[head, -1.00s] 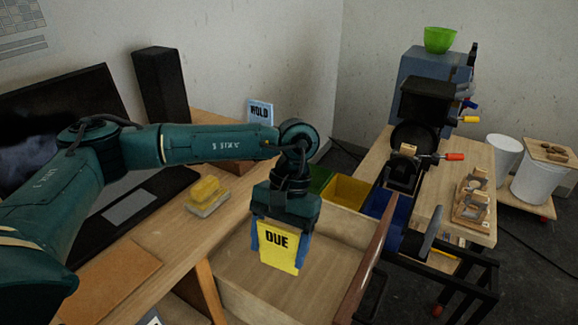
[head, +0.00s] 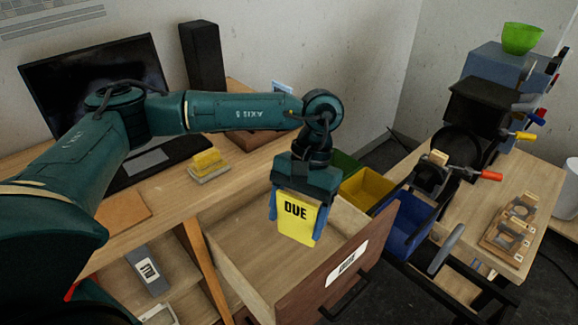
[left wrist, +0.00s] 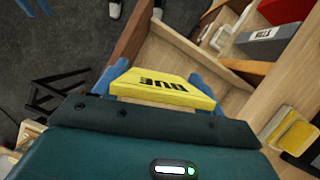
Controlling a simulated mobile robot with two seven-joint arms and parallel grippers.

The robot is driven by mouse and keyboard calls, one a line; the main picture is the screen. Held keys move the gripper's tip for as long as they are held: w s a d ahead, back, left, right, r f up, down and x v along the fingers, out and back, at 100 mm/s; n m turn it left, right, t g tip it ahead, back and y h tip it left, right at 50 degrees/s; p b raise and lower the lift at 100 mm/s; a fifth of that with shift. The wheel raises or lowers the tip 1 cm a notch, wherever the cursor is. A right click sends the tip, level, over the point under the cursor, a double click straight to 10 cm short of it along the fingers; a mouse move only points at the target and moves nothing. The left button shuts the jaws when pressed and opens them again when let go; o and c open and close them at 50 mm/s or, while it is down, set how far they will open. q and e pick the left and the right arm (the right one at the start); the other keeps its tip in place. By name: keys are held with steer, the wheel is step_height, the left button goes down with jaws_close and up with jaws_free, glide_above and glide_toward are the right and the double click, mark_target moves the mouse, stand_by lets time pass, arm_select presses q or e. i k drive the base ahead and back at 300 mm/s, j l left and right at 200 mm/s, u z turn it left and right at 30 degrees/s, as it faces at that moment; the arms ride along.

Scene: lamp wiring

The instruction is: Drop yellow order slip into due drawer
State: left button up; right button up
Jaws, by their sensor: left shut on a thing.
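The yellow order slip (head: 297,219), marked DUE, hangs between the blue fingers of my left gripper (head: 296,214), which is shut on it. In the head view the slip is over the open wooden drawer (head: 236,262). The drawer has a dark red-brown front with a white label (head: 347,263), too slanted to read. The left wrist view also shows the slip (left wrist: 162,90) between the fingers, with the drawer's inside beyond it. I cannot tell how far the slip is above the drawer floor. My right gripper is not in view.
Yellow (head: 366,187) and blue (head: 408,222) bins stand right of the drawer. A yellow pad on a tray (head: 208,165), a monitor (head: 95,80) and a speaker (head: 203,55) are on the desk. A bench with a dark machine (head: 490,108) stands at right.

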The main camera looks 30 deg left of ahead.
mark_target(284, 251)
steer(key=l+u, duration=0.35)
steer(key=l, duration=0.4)
steer(key=l+u, duration=0.4)
steer(key=l, duration=0.4)
